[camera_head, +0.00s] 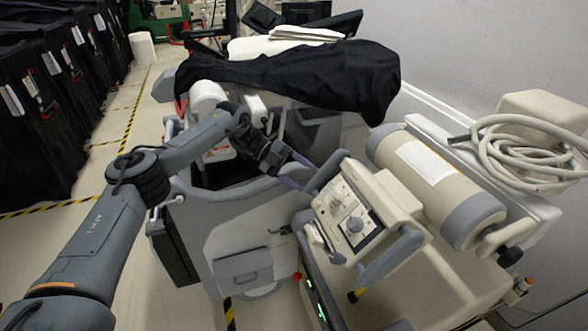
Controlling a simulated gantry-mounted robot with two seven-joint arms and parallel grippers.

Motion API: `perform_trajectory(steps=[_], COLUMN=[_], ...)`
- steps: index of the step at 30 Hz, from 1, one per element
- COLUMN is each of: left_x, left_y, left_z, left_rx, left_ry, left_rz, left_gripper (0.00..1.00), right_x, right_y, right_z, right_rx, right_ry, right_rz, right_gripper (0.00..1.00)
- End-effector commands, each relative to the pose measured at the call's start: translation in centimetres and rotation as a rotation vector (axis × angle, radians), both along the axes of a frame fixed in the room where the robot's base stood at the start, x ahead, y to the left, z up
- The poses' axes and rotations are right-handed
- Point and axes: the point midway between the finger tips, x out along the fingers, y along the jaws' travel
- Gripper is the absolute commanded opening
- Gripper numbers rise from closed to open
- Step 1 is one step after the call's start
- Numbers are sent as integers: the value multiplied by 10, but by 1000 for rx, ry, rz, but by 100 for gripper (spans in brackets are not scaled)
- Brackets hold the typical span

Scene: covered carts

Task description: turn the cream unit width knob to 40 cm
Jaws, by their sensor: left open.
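The cream unit (398,197) is a boxy head with a dark-bordered control panel facing me, right of the picture's middle. My left gripper (304,174) is open and empty, left of the unit's upper left corner. Its fingers point right towards the panel and appear apart from both knobs. My right gripper is not in view.
Grey handles (390,254) frame the panel's sides. A cream cylinder (428,180) and coiled hose (525,150) lie to the right. A grey cart (235,235) stands below my left arm, with black cloth (300,78) behind. Covered carts (40,130) line the left; floor lies between.

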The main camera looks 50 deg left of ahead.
Motion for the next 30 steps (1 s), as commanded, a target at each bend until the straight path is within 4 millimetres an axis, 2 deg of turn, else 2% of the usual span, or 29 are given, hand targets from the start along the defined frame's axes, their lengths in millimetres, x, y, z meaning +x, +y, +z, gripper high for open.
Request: perform_trajectory(steps=[12,30], left_x=[-7,-8], left_y=[17,18], left_z=[8,8], left_rx=[1,1], left_ry=[1,1], left_rz=[-1,-1], left_gripper=[60,60], right_x=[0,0], right_y=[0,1], right_z=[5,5], right_rx=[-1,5], right_ry=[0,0], right_rz=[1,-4], right_gripper=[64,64])
